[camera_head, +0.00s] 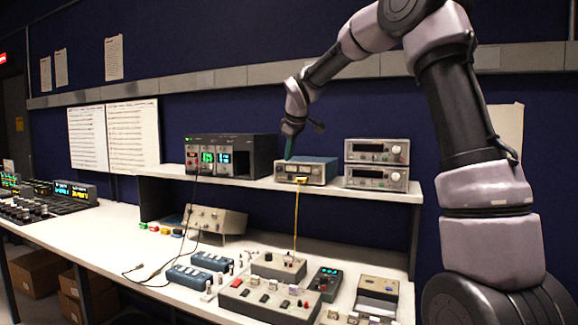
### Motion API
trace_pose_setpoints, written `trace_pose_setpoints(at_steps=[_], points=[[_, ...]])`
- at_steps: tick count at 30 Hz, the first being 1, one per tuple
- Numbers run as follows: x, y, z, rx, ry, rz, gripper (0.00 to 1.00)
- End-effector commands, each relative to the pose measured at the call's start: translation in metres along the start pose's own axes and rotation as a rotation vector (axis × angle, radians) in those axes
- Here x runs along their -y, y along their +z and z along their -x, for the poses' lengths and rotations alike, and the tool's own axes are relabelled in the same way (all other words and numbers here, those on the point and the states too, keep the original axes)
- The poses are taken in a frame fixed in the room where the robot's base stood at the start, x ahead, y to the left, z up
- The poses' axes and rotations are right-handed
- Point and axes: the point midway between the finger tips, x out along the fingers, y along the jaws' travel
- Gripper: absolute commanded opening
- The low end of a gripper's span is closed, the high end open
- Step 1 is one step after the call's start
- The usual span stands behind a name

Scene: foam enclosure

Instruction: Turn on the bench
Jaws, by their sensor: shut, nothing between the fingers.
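The bench (110,232) is a long white worktop with a raised white shelf (392,197) along the back. On the shelf stand a dark rack unit (262,155) with lit green and blue displays, a blue instrument (306,171) with a yellow lead, and two stacked grey instruments (376,164). My gripper (288,155) points down just above the left top edge of the blue instrument. It looks shut and empty. Whether its tip touches the instrument cannot be told.
Several control boxes, including a grey panel with switches (268,300), crowd the worktop's front right. A yellow cable (296,220) hangs from the shelf. The left middle of the worktop is clear. Cardboard boxes (38,273) lie underneath.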

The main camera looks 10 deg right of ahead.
Motion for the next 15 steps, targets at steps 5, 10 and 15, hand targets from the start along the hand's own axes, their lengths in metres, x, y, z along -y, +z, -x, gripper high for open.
trace_pose_setpoints(at_steps=[5, 10, 15], points=[[0.002, 0.001, -0.001, -0.001, 0.0, 0.0, 0.0], [0.002, 0.001, -0.003, 0.0, 0.0, 0.0, 0.0], [0.002, 0.001, -0.018, 0.001, -0.001, 0.0, 0.0]])
